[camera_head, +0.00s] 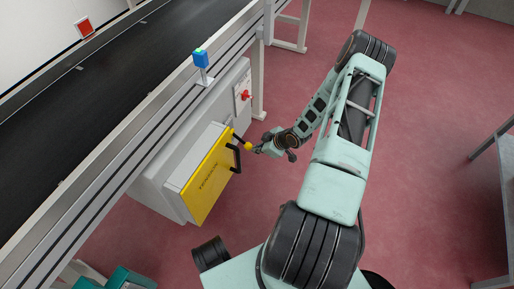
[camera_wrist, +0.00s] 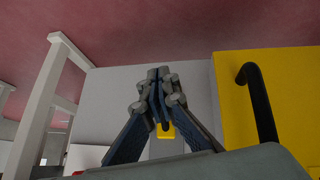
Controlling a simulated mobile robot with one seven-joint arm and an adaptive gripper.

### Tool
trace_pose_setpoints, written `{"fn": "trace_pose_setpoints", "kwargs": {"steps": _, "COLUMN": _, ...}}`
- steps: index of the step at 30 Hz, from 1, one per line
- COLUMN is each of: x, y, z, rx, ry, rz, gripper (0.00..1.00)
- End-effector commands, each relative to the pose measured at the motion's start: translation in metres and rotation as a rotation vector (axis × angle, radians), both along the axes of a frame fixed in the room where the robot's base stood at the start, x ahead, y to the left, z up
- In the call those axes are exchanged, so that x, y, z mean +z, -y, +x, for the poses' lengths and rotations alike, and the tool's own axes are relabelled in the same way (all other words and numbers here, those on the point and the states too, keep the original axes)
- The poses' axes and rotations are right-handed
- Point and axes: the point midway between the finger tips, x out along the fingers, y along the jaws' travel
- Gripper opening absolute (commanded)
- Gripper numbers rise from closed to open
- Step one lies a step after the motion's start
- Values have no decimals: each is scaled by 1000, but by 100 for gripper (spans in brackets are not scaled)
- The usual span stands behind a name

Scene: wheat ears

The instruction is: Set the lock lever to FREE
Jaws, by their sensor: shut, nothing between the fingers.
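The lock lever (camera_head: 248,146) shows in the head view as a yellow-tipped lever at the upper right edge of the yellow panel, on the grey cabinet. My gripper (camera_head: 258,149) is just to the right of the lever's yellow end; I cannot tell if they touch. In the wrist view my gripper's (camera_wrist: 158,76) fingertips are together, with nothing between them. A yellow piece, apparently the lever's end (camera_wrist: 166,131), shows behind the fingers, partly hidden by them. No FREE marking is readable.
The yellow panel (camera_head: 205,178) has a black handle (camera_head: 235,158) close to the lever. A red rotary switch (camera_head: 245,95) is on the cabinet above. The conveyor (camera_head: 110,75) runs along the left. Red floor (camera_head: 430,110) is open to the right, up to a grey table (camera_head: 506,165).

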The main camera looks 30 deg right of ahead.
Motion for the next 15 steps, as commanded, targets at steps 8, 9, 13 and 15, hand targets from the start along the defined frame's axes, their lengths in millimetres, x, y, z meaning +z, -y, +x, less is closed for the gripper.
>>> {"fn": "trace_pose_setpoints", "kwargs": {"steps": 8, "x": -10, "y": -1, "z": 1, "rx": 0, "ry": 0, "rz": 0, "gripper": 0}}
{"fn": "trace_pose_setpoints", "kwargs": {"steps": 9, "x": -11, "y": -1, "z": 1, "rx": 0, "ry": 0, "rz": 0, "gripper": 0}}
{"fn": "trace_pose_setpoints", "kwargs": {"steps": 13, "x": -11, "y": -1, "z": 1, "rx": 0, "ry": 0, "rz": 0, "gripper": 0}}
{"fn": "trace_pose_setpoints", "kwargs": {"steps": 15, "x": -11, "y": -1, "z": 1, "rx": 0, "ry": 0, "rz": 0, "gripper": 0}}
